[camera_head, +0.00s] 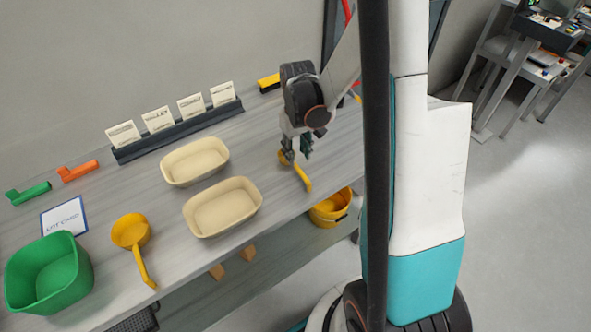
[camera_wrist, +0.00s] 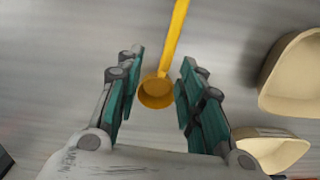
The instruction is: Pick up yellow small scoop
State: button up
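The yellow small scoop (camera_head: 302,178) lies on the grey table, right of the beige trays in the head view. In the wrist view its round cup (camera_wrist: 156,92) sits between my fingers and its handle runs up to the top edge. My gripper (camera_head: 296,153) is low over the scoop's cup and partly hides it. In the wrist view my gripper (camera_wrist: 158,85) is open, with a gap between each finger and the cup. A larger yellow scoop (camera_head: 131,233) lies at the left, near the table's front edge.
Two beige trays (camera_head: 222,228) stand mid-table. A green tub (camera_head: 46,310) stands at the left corner. A dark rack (camera_head: 180,132) with several label cards runs along the back. A yellow bucket (camera_head: 328,213) sits below the table's front edge. Bare tabletop surrounds the small scoop.

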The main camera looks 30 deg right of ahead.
aim_at(295, 168)
jog(key=f, duration=0.1)
jog(key=f+b, duration=0.1)
jog(key=f, duration=0.1)
jog(key=f+b, duration=0.1)
jog(key=f, duration=0.1)
jog(key=shift+s+a+f, duration=0.15)
jog(key=shift+a, duration=0.25)
grip_shut()
